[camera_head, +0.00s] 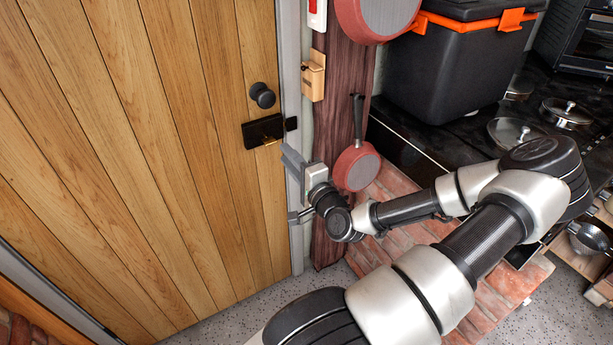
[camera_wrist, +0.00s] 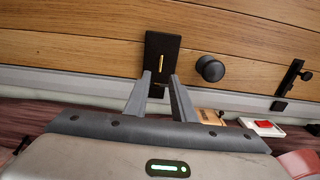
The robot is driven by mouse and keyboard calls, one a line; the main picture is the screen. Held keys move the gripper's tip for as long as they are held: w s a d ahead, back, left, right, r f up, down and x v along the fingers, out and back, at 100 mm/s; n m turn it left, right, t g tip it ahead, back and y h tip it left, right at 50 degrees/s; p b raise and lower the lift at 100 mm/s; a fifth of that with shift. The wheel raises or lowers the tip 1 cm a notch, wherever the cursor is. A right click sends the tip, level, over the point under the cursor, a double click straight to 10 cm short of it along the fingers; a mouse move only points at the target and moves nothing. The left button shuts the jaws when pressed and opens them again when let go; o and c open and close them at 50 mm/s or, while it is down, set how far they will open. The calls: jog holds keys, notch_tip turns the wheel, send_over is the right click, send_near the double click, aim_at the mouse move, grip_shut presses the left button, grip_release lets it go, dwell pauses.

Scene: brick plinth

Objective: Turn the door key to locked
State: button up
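The door key (camera_head: 271,141) is a small brass piece on a black lock plate (camera_head: 250,134) on the wooden door (camera_head: 140,150), below a round black knob (camera_head: 262,95). In the wrist view the key (camera_wrist: 160,48) shows as a thin upright bar on the black plate (camera_wrist: 163,66); its exact turn is hard to tell. My gripper (camera_head: 287,183) is by the door's right edge, below and right of the key in the head view. In the wrist view my gripper (camera_wrist: 160,75) is open and empty, its fingers pointing towards the plate and apart from the key.
A wooden key box (camera_head: 313,76) and red pans (camera_head: 356,167) hang on the dark post right of the door. A black bin (camera_head: 450,65) and pot lids (camera_head: 515,131) stand on the worktop over the brick plinth (camera_head: 395,190). A black bolt (camera_wrist: 290,78) shows beyond the knob.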

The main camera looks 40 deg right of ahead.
jog(key=v, duration=1)
